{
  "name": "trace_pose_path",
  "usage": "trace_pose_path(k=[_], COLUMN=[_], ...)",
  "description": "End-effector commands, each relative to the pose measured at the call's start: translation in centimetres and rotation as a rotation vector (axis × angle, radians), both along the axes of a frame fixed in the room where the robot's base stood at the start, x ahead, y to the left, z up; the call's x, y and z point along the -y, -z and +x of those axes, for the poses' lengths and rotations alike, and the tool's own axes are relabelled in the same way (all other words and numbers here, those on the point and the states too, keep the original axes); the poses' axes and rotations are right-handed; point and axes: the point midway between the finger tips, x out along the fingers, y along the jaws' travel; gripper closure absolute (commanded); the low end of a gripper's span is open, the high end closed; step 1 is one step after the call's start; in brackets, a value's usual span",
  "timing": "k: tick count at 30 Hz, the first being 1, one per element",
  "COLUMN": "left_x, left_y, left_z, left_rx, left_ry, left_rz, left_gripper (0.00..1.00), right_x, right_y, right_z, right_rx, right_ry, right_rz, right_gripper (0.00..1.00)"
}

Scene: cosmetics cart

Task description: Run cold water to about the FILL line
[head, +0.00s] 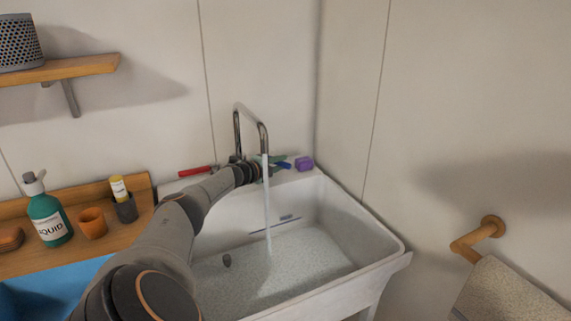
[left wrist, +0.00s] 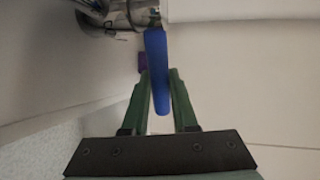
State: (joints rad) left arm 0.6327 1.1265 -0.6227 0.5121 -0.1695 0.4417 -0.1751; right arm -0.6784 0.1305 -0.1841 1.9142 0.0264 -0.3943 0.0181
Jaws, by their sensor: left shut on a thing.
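A chrome faucet (head: 251,115) stands at the back of the white sink (head: 350,208), and a stream of water (head: 267,210) falls from its spout. Speckled grey-white water (head: 285,268) covers the basin floor, its surface a little below a short dark mark (head: 289,218) on the back inner wall. Lettering there is too small to read. My left gripper (head: 273,162) is at the faucet. In the left wrist view its green fingers (left wrist: 160,95) are closed around the blue handle (left wrist: 156,65). The red handle (head: 196,171) is at the faucet's left. My right gripper is out of view.
A purple block (head: 304,163) sits on the sink's back ledge. At left, a wooden tray (head: 140,190) holds a green pump bottle (head: 49,218), an orange cup (head: 92,223) and a dark cup (head: 127,209). A wall bar (head: 478,237) with a towel (head: 510,294) is at right.

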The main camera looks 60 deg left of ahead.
Motion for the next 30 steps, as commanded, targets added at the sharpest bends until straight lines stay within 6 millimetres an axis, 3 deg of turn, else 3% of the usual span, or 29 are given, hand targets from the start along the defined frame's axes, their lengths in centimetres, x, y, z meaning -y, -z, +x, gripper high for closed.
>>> trace_pose_path(k=[6, 21, 22, 30], left_x=[0.06, 0.18, 0.18, 0.18], left_y=[0.02, -0.14, -0.15, -0.07], left_z=[-0.39, -0.44, -0.43, -0.45], left_rx=[0.004, 0.004, 0.004, 0.002], left_ry=[0.057, 0.075, 0.075, 0.074], left_rz=[-0.001, 0.0, 0.0, 0.0], left_gripper=[1.0, 1.0, 0.7, 0.43], right_x=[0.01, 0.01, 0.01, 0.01], right_y=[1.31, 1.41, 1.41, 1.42], right_z=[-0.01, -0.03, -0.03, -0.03], right_rx=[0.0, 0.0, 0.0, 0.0], right_ry=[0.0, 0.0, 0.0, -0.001], right_rz=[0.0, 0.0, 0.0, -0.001], right_gripper=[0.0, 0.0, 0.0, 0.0])
